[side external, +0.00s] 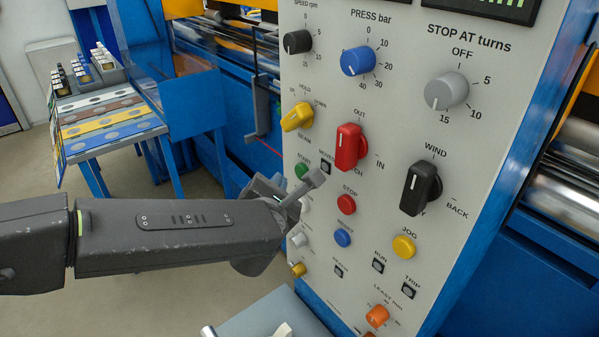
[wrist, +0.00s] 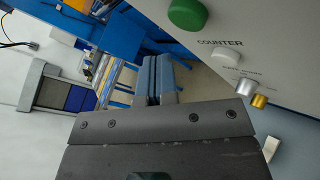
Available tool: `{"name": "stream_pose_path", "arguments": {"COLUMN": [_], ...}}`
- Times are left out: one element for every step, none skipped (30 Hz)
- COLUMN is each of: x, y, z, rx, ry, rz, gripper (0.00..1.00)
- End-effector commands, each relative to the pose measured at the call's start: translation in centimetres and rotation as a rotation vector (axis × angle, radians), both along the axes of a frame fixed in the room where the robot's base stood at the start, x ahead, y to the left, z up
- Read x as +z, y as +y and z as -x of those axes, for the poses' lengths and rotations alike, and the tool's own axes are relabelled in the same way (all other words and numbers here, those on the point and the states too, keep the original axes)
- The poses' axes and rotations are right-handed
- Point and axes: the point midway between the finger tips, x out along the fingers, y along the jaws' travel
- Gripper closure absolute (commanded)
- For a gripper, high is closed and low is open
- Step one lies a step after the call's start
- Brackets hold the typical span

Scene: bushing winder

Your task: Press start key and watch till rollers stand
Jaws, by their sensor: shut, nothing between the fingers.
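The green start key (side external: 301,170) is on the grey control panel (side external: 310,75), at its left side; it also shows at the top of the wrist view (wrist: 188,12). My gripper (side external: 318,178) is shut and empty, in front of the panel by the start key and a white button partly hidden behind it. In the wrist view its closed fingers (wrist: 158,78) appear below and left of the green key, apart from it in the picture. Whether a fingertip touches the panel I cannot tell. Metal rollers (side external: 565,185) show at the right edge; whether they turn cannot be told.
The red stop button (side external: 346,204), blue reset button (side external: 342,237), red switch (side external: 349,147) and black wind switch (side external: 420,188) are close by on the panel. A side table (side external: 110,130) with coloured strips stands at the back left. A grey ledge (side external: 265,318) lies below.

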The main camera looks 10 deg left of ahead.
Motion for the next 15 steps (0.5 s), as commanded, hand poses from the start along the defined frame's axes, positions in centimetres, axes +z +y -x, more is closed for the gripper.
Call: {"name": "stream_pose_path", "arguments": {"x": [0.0,0.1,0.0,0.0,0.0,0.0,-0.1,-0.1,-0.1,-0.1,-0.1,-0.1,-0.1,-0.1,-0.1], "y": [0.3,0.5,0.8,1.0,1.2,1.4,1.5,1.6,1.6,1.7,1.7,1.7,1.7,1.7,1.7], "z": [0.4,0.6,0.8,1.0,1.2,1.3,1.5,1.5,1.6,1.6,1.7,1.7,1.7,1.6,1.6], "rx": [0.000,0.000,0.001,0.001,0.001,0.002,0.002,0.002,0.002,0.002,0.002,0.002,0.003,0.004,0.004], "ry": [0.000,0.000,0.002,0.002,0.002,0.001,0.001,0.001,0.001,0.001,0.001,0.001,0.000,0.001,0.001], "rz": [-0.002,-0.001,-0.001,-0.001,-0.001,0.000,-0.001,-0.001,0.000,0.000,0.000,0.001,0.001,0.001,0.001], "gripper": [1.00,1.00,1.00,1.00,1.00,1.00,1.00,1.00,1.00,1.00,1.00,1.00,1.00,1.00,1.00]}}
